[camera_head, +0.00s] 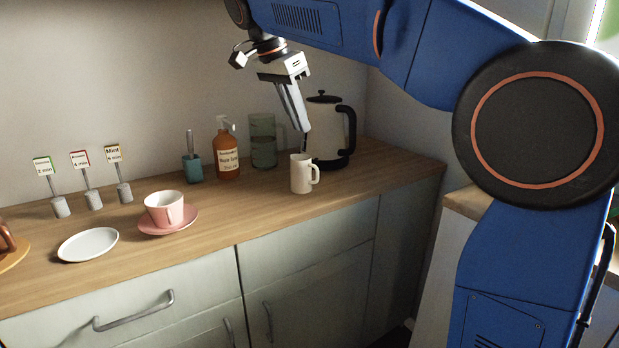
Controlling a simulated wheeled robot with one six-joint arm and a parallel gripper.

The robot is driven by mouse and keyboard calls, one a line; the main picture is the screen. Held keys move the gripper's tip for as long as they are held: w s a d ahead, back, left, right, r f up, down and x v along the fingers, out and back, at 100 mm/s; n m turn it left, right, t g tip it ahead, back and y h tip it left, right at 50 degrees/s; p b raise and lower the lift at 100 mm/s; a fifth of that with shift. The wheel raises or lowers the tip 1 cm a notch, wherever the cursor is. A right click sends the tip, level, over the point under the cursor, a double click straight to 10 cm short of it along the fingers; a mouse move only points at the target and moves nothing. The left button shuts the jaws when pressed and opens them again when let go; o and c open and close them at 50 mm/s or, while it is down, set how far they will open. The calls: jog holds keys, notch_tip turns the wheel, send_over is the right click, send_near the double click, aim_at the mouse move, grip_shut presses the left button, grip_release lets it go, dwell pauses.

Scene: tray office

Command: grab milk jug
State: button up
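A small white jug (300,174) with a handle on its right side stands upright on the wooden counter, in front of the kettle. It looks like the milk jug, though no label shows. My gripper (304,127) hangs tilted down above the jug, with its fingertip end a little over the rim and apart from it. The fingers overlap in this view, so any gap between them is hidden. Nothing is seen held in them.
A white kettle (330,125) with black handle stands close behind the jug.

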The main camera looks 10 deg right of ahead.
aim_at(318, 170)
jog(key=x, duration=1.5)
jog(key=shift+f, duration=0.4)
jog(key=shift+c, duration=0.5)
grip_shut()
jog(key=shift+r, duration=0.15)
dwell(0.6)
jog(key=shift+r, duration=4.75)
